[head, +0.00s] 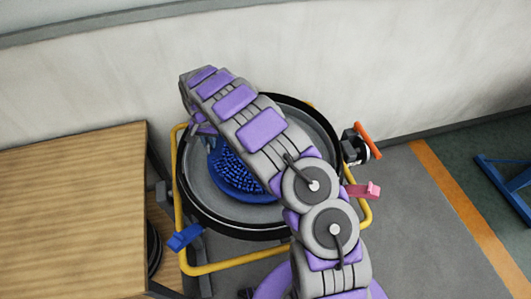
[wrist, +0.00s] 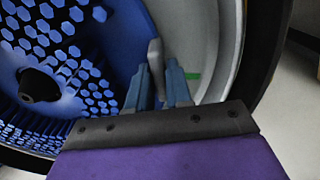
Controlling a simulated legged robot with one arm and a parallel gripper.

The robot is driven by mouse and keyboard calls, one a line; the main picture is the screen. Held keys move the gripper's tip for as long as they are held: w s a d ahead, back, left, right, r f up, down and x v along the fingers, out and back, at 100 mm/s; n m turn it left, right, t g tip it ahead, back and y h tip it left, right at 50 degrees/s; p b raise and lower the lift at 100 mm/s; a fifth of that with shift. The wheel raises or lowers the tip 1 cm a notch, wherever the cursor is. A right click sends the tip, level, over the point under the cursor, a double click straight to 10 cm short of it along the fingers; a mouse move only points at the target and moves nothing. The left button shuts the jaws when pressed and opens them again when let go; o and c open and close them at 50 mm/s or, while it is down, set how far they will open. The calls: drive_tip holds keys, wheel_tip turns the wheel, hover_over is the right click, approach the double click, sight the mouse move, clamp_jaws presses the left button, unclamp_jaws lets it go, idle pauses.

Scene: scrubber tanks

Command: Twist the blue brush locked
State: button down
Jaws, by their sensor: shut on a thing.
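The blue brush (head: 235,175) lies inside a round grey tank with a black rim (head: 222,229). My arm covers its right part in the head view. In the wrist view the brush (wrist: 112,30) shows hexagonal bristle tufts and a black hub (wrist: 38,85). My gripper (wrist: 157,82) is at the brush's outer edge, with its two fingers shut on an upright grey tab (wrist: 155,55) there. In the head view my gripper (head: 203,130) is at the tank's upper left inside, partly hidden by my arm. I cannot tell whether the brush is locked.
A yellow tube frame (head: 235,263) surrounds the tank, with a blue lever (head: 184,237) at left, a pink lever (head: 364,190) at right and an orange-handled valve (head: 365,143). A wooden table (head: 75,215) stands close at left. A wall is behind; floor is open at right.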

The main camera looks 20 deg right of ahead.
drive_tip(key=shift+d, duration=0.1)
drive_tip(key=shift+w+d+m, duration=0.4)
drive_tip(key=shift+w+m, duration=0.05)
drive_tip(key=shift+w, duration=0.15)
drive_tip(key=shift+w+d+m, duration=0.35)
drive_tip(key=shift+w+m, duration=0.1)
drive_tip(key=shift+w, duration=0.15)
drive_tip(key=shift+w, duration=0.15)
drive_tip(key=shift+w+d, duration=0.1)
drive_tip(key=c, duration=1)
unclamp_jaws()
drive_tip(key=shift+w+m, duration=0.1)
drive_tip(key=shift+m, duration=0.2)
drive_tip(key=shift+o, duration=0.2)
wheel_tip(320, 180, up, 17)
drive_tip(key=p, duration=0.3)
drive_tip(key=shift+p, duration=0.3)
